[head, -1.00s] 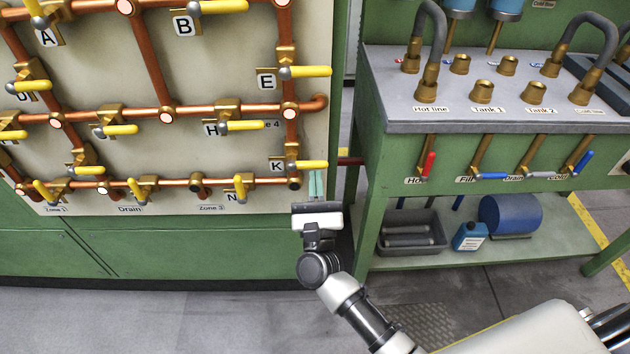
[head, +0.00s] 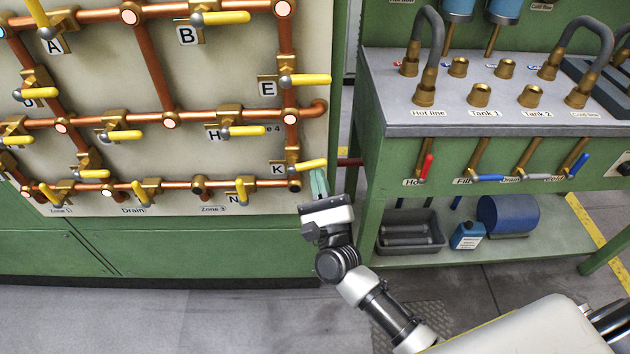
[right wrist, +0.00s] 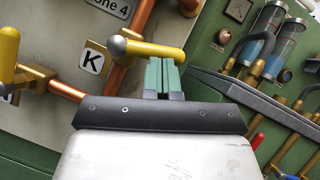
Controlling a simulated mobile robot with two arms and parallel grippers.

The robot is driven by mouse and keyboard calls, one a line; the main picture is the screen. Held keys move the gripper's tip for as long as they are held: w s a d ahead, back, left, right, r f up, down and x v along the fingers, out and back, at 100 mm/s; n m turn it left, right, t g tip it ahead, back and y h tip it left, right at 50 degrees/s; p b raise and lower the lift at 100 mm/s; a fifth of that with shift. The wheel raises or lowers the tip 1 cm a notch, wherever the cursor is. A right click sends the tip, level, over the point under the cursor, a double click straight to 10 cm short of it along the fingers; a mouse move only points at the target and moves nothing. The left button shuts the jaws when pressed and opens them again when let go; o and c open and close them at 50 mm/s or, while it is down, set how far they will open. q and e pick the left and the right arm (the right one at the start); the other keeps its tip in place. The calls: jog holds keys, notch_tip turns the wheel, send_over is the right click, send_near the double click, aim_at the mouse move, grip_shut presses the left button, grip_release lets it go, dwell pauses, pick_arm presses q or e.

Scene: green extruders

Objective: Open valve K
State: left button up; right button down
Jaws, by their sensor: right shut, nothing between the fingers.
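Valve K has a yellow lever (head: 311,165) at the lower right of the pipe panel, beside the K label (head: 277,169). The lever points right, with its free end tilted slightly up. In the right wrist view the yellow lever (right wrist: 152,50) runs across above the fingertips, right of the K label (right wrist: 93,61). My right gripper (head: 318,182) is shut and empty, its green fingers just under the lever's outer half. In the right wrist view the fingertips (right wrist: 162,68) appear to touch the lever's underside. My left gripper is not in view.
The lever of valve E (head: 309,80) is above, and valve N's lever (head: 241,190) is to the left. A green bench (head: 376,150) with hose fittings and small levers stands to the right. A gap separates panel and bench.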

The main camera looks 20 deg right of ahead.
aim_at(312, 163)
jog(key=r+n+g+y+p, duration=0.1)
jog(key=n+g+y+p, duration=0.1)
jog(key=n+p, duration=0.2)
jog(key=a+r+n+g+y+p, duration=0.1)
jog(key=r+n+g+y+p, duration=0.1)
jog(key=n+p, duration=0.3)
jog(key=r+n+g+y+p, duration=0.1)
jog(key=r+n+y+p, duration=0.1)
jog(key=n+p, duration=0.3)
jog(key=shift+w+a+n+g+y, duration=0.2)
jog(key=shift+n+g+y, duration=0.2)
jog(key=shift+n, duration=0.2)
jog(key=shift+f, duration=0.1)
